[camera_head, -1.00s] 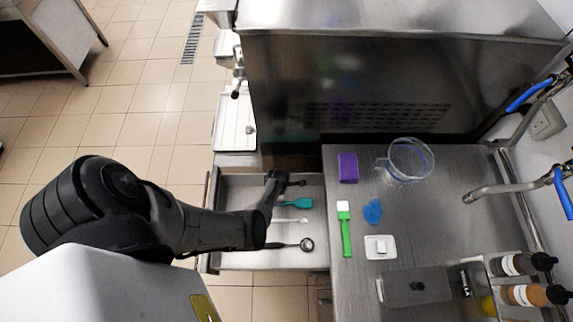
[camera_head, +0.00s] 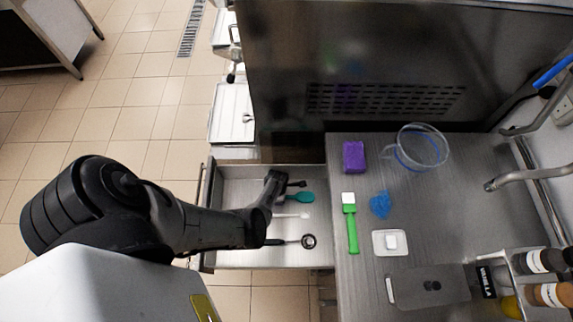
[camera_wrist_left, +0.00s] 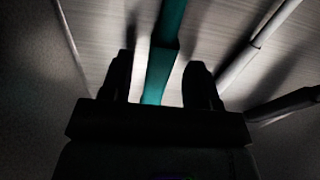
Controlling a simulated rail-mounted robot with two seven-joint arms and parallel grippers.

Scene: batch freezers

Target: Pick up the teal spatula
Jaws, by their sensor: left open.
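The teal spatula (camera_head: 305,197) lies in an open steel drawer (camera_head: 235,172), its rounded head pointing right in the head view. My left gripper (camera_head: 294,185) is over its handle end, which the gripper and arm partly hide in the head view. In the left wrist view, the teal handle (camera_wrist_left: 162,70) runs between the two open fingers of the gripper (camera_wrist_left: 163,80), with space on both sides. The fingers do not appear closed on it; their exact height above the handle is hard to tell. My right gripper is not in view.
The drawer also holds a white-tipped utensil (camera_head: 303,216) and a dark-handled round scoop (camera_head: 308,241). The counter right of it holds a purple block (camera_head: 354,157), a green-handled spatula (camera_head: 352,232), a blue item (camera_head: 380,204) and a clear jug (camera_head: 420,147).

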